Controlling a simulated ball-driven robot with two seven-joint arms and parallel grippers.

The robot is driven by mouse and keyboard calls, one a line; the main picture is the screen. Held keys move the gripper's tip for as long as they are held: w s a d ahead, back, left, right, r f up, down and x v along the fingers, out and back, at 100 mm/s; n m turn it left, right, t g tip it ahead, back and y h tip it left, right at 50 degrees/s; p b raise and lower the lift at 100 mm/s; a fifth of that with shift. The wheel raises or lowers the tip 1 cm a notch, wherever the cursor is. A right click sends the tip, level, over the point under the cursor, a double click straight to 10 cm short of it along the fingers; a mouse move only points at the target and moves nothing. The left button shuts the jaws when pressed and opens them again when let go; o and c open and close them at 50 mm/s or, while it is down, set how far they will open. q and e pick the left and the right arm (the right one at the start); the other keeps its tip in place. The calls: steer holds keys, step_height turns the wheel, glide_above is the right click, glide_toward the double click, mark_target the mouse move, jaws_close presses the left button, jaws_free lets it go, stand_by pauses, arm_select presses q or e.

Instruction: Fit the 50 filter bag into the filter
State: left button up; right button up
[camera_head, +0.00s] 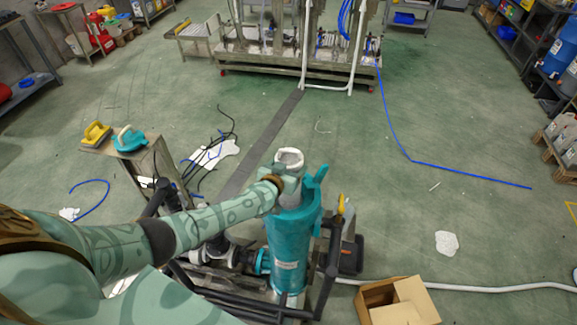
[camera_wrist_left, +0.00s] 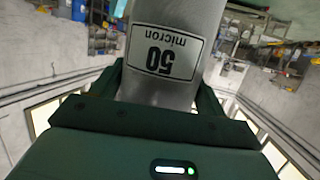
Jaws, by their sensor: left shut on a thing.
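The teal filter (camera_head: 290,250) stands upright at the lower middle of the head view, with pipes at its base. A teal part (camera_head: 316,182) sticks up at its top right. My left gripper (camera_head: 286,178) is at the filter's top, shut on the 50 filter bag (camera_head: 289,156). The bag's pale round rim shows at the gripper. In the left wrist view the grey bag (camera_wrist_left: 172,22) stands between the fingers, and its label reads "50 micron" upside down. My arm and hand hide the filter's mouth, so I cannot tell whether the bag is inside it. My right gripper is out of view.
A small table (camera_head: 140,158) at the left bears a yellow-topped item (camera_head: 97,133) and a teal-topped item (camera_head: 130,138). Dark pipes surround the filter's base. An open cardboard box (camera_head: 398,302) and a white hose (camera_head: 480,289) lie at the lower right. The floor beyond is mostly clear.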

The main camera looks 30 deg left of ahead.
arm_select(q)
steer(key=shift+f+b, duration=5.5)
steer(key=shift+f, duration=0.95)
steer(key=shift+r, duration=0.15)
